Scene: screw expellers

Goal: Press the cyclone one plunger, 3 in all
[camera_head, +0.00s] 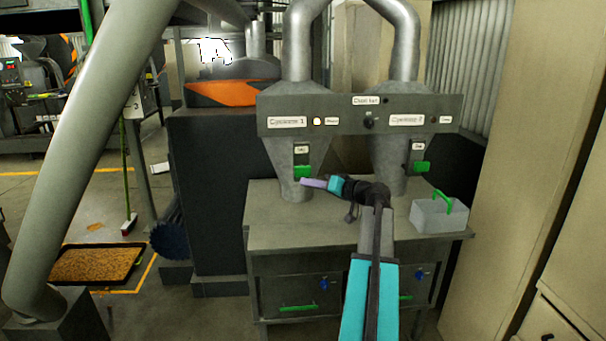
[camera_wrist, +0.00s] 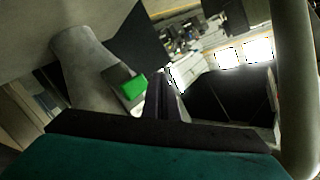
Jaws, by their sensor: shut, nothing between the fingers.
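The cyclone one (camera_head: 284,152) is the left grey cone under the labelled panel (camera_head: 345,107). Its green plunger (camera_head: 303,171) sits on the cone's front below a small label. It also shows in the wrist view as a green block (camera_wrist: 133,87) on the tilted cone (camera_wrist: 88,68). My gripper (camera_head: 304,182) is shut and empty, its tip just below and in front of the plunger in the head view. In the wrist view the closed fingers (camera_wrist: 163,90) are just right of the plunger. Whether they touch it I cannot tell.
The second cyclone (camera_head: 397,150) with its own green plunger (camera_head: 421,167) stands to the right. A grey bin (camera_head: 427,217) with a green handle sits on the right of the bench (camera_head: 277,228). A lamp (camera_head: 317,121) by the left label looks lit. A large sloping pipe (camera_head: 95,150) is at left.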

